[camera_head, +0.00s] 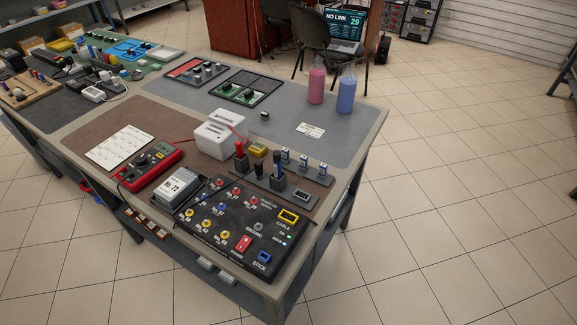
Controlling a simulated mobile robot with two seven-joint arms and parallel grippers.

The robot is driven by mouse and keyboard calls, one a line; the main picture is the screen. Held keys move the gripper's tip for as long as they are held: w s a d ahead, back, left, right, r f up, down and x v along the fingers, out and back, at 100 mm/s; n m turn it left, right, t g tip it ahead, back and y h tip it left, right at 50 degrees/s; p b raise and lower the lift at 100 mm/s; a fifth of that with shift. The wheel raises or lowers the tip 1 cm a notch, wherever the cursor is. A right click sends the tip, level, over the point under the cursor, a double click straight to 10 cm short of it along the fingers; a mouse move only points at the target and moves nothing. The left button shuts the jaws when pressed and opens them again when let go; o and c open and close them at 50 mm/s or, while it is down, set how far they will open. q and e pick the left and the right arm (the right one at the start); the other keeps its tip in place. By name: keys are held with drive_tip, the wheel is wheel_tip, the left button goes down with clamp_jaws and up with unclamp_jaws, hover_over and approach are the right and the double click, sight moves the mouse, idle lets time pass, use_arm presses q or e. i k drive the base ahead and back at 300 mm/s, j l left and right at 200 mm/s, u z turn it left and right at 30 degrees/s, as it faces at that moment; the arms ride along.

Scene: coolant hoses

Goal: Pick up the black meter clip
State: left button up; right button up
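A red multimeter (150,168) lies on the near part of the table, with a thin red lead running right toward a red clip (239,148) upright in a dark holder (241,164). A dark upright piece (277,160) stands in a second dark holder (277,183) to the right. A small black piece (258,170) stands between the two holders. Which of these dark pieces is the black meter clip, I cannot tell for sure at this size. Neither of my grippers shows in the head view.
A black panel (205,236) with coloured sockets fills the near table corner. A boxed meter (181,187) marked No. 72 sits beside it. A white device (220,134), a yellow block (258,149) and two bottles (316,86) stand behind. The grey mat (330,112) is partly clear.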

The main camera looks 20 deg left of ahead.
sight(258, 171)
drive_tip(key=l+u, duration=0.25)
drive_tip(key=u, duration=0.15)
drive_tip(key=l+u, duration=0.2)
drive_tip(key=u, duration=0.15)
drive_tip(key=l+u, duration=0.25)
drive_tip(key=u, duration=0.15)
